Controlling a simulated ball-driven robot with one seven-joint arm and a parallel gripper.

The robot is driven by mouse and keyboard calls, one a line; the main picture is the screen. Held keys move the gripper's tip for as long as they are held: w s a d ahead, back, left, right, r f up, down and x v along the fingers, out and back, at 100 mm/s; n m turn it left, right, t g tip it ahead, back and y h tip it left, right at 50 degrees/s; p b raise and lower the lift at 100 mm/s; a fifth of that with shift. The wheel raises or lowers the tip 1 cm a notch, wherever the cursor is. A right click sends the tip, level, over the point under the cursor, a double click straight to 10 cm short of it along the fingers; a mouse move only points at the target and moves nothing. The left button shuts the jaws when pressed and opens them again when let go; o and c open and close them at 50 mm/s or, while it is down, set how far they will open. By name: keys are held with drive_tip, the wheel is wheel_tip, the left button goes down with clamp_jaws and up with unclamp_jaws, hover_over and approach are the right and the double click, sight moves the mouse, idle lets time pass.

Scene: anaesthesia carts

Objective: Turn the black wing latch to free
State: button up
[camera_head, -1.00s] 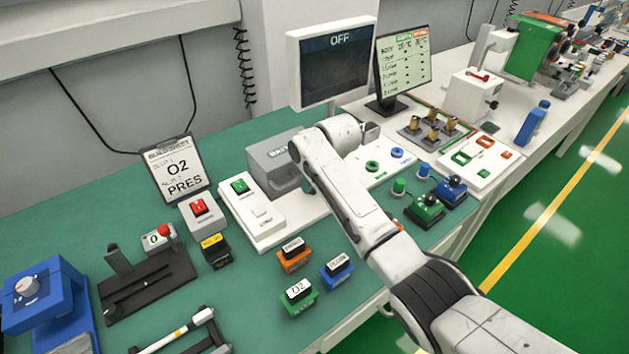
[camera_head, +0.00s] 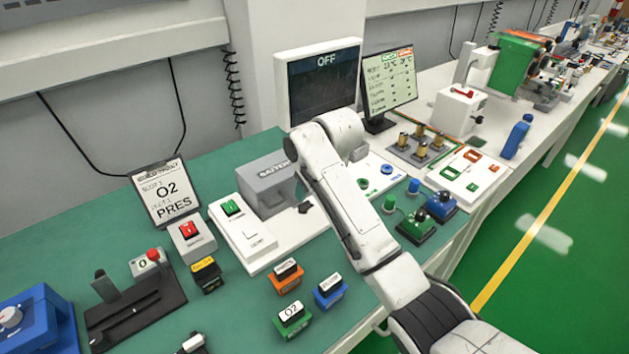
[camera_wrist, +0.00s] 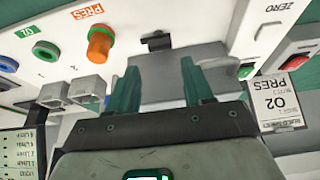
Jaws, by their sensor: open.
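A small black piece (camera_head: 304,207), which looks like the wing latch, sits on the white base at the front of the grey battery box (camera_head: 262,190) in the head view, just left of my arm. A black piece (camera_wrist: 156,42), apparently the same latch, also shows in the wrist view, beyond the fingertips. My gripper (camera_wrist: 160,84) has its two green fingers spread apart with nothing held between them. A grey surface, probably the battery box (camera_wrist: 165,72), lies behind and between the fingers. The latch's exact turn is too small to tell.
A green switch (camera_head: 231,208) and a red switch (camera_head: 188,230) lie left of the box. The monitor (camera_head: 322,85) reading OFF stands behind.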

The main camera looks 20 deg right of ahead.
drive_tip(key=v, duration=0.3)
drive_tip(key=shift+s+r, duration=0.15)
drive_tip(key=shift+r, duration=0.15)
